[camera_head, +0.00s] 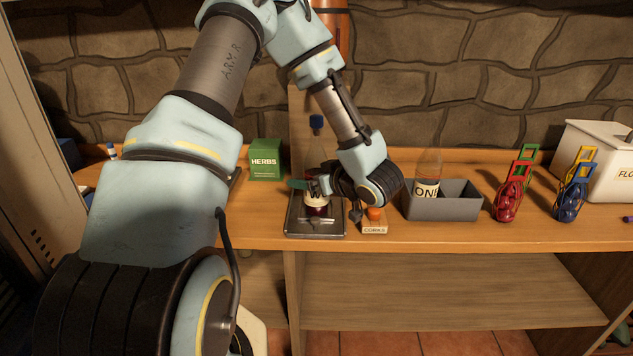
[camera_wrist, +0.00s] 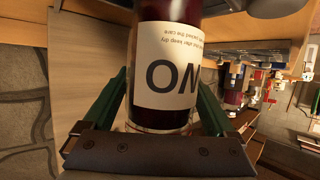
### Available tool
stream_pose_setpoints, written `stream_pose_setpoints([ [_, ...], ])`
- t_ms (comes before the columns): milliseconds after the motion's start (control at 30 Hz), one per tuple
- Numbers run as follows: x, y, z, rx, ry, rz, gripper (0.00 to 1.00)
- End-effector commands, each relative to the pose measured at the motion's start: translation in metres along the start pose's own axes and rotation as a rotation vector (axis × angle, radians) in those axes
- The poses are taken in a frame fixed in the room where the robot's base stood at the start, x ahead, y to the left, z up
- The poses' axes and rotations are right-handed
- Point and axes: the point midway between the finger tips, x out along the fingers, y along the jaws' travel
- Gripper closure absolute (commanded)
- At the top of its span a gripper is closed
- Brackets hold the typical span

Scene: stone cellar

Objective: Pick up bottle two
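Bottle two (camera_head: 317,205) stands upright on a dark metal tray (camera_head: 300,227), with dark red contents, a cream label and a blue cap. My gripper (camera_head: 312,187) is at the label's height, with a green finger showing to the left of the bottle. In the wrist view, the label of bottle two (camera_wrist: 170,75) appears upside down, and the two green fingers of my gripper (camera_wrist: 163,80) lie one on each side of it. A thin gap shows along the left finger; contact on the right is unclear. The bottle's neck is out of the wrist view.
A grey bin (camera_head: 455,207) with bottle one (camera_head: 427,188) stands to the right. A corks block (camera_head: 375,228) sits close beside the tray. A green herbs box (camera_head: 265,160) is at the left, with a wooden post (camera_head: 299,125) behind the bottle.

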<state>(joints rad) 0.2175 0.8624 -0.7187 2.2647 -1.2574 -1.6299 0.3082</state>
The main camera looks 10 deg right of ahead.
Motion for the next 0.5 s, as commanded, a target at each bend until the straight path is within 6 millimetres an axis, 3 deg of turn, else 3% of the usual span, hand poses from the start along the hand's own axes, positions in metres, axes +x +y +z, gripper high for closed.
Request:
stream_pose_setpoints([
  [67,-0.0002,0.0000,0.0000,0.000,0.000,0.000,0.19],
  [500,-0.0003,0.0000,0.0000,0.000,0.000,0.000,0.69],
])
